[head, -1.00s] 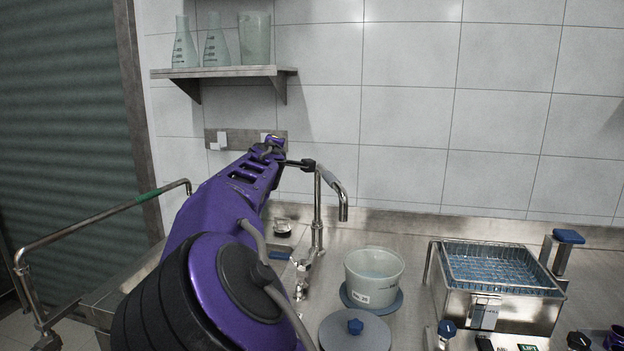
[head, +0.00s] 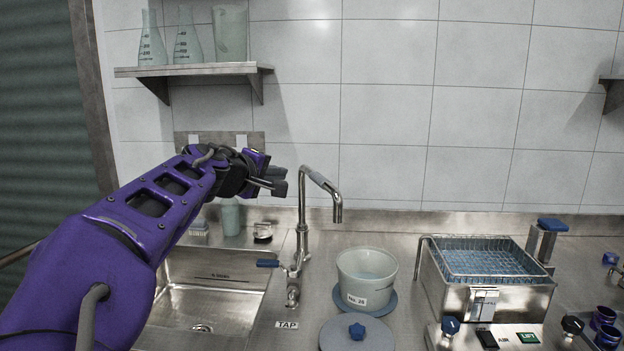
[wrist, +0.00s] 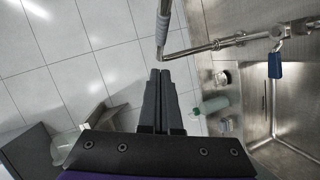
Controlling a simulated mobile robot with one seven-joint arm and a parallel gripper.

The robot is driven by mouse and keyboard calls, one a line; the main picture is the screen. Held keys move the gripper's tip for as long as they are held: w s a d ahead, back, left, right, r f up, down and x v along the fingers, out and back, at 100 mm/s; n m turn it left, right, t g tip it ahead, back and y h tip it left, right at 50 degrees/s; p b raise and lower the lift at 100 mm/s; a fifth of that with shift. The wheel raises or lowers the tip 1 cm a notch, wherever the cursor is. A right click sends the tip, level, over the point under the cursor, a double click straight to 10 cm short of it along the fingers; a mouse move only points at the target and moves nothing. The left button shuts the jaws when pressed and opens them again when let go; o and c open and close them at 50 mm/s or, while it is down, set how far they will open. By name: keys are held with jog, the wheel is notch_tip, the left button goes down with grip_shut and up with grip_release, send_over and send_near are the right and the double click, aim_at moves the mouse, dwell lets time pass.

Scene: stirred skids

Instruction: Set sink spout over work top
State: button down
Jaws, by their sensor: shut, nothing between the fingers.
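The sink spout (head: 322,183) is a steel pipe that rises behind the blue tap lever (head: 268,263) and bends over to the right. Its outlet hangs above the work top (head: 410,337), near the pale tub, not above the sink basin (head: 205,305). My gripper (head: 279,180) is shut and empty, just left of the spout's upright, at about the height of its upper part. In the wrist view my gripper (wrist: 164,74) points toward the spout (wrist: 164,26), with a small gap seeming to show between them.
A pale tub (head: 367,278) stands on a blue mat right of the tap. A grey lid (head: 357,335) lies in front. A steel bath with a wire basket (head: 485,260) is at right. A wall shelf (head: 195,70) with glassware is above left.

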jog(key=w+d+f, duration=0.1)
jog(key=w, duration=0.1)
jog(key=w+d+f, duration=0.1)
jog(key=w+d, duration=0.1)
jog(key=w, duration=0.1)
jog(key=w+d+f, duration=0.1)
jog(key=w+d, duration=0.1)
jog(key=shift+w+d+f, duration=0.1)
jog(key=shift+w, duration=0.15)
jog(key=shift+d, duration=0.15)
